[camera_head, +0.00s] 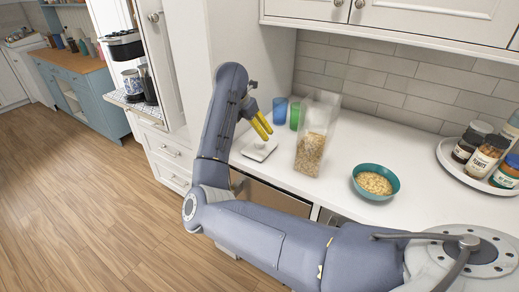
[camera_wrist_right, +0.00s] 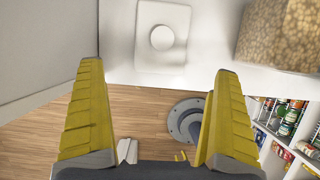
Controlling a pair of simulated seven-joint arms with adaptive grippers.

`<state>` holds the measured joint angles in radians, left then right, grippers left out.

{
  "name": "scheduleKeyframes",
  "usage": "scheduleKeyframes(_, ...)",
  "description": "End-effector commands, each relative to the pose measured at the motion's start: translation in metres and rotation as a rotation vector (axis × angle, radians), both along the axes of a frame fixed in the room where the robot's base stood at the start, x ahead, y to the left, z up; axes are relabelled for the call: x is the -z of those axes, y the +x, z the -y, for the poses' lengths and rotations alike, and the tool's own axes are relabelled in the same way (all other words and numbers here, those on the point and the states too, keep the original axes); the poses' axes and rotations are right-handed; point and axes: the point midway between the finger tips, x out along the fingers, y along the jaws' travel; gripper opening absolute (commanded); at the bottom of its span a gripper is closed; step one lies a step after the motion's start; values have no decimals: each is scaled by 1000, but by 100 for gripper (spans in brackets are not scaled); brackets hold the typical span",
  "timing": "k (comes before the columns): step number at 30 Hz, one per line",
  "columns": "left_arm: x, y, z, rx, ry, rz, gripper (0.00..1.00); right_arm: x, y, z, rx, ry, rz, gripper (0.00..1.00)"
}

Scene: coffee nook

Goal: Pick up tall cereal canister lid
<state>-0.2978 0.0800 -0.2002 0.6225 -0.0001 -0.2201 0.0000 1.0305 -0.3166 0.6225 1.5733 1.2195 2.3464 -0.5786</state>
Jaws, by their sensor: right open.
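The canister lid is a white square plate with a round knob (camera_head: 259,148), lying flat on the white counter near its front edge. It shows in the right wrist view beyond the fingers (camera_wrist_right: 150,60). The tall clear canister (camera_head: 308,152), partly filled with cereal, stands upright and open-topped to the right of the lid; its side shows in the wrist view (camera_wrist_right: 280,38). My right gripper (camera_head: 268,131) is open and empty, with yellow fingers pointing down toward the lid. The fingers (camera_wrist_right: 158,68) are spread wide, with nothing between them. My left gripper is not in view.
A blue cup (camera_head: 280,110) and a green cup (camera_head: 295,116) stand behind the lid. A teal bowl of cereal (camera_head: 362,188) and a white round tray (camera_head: 448,160) with several jars are to the right. A tall white cabinet side (camera_head: 255,60) bounds the left.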

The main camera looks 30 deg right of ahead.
Motion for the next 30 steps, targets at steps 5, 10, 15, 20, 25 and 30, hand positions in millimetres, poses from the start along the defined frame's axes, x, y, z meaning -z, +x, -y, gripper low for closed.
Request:
scheduleKeyframes(5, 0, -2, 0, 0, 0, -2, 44, 31, 5, 13, 1, -3, -4, 100)
scheduleKeyframes(10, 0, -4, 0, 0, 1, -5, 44, 53, 9, 21, 2, -3, -2, 100)
scheduleKeyframes(15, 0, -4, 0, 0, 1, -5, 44, 64, 11, 25, 1, -4, 0, 100)
scheduleKeyframes(20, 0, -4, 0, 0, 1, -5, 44, 69, 12, 27, 1, -4, 0, 100)
scheduleKeyframes(25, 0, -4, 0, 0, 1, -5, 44, 86, 13, 34, 1, -4, -4, 100)
scheduleKeyframes(30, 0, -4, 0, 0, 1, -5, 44, 104, 16, 42, 0, -4, -3, 100)
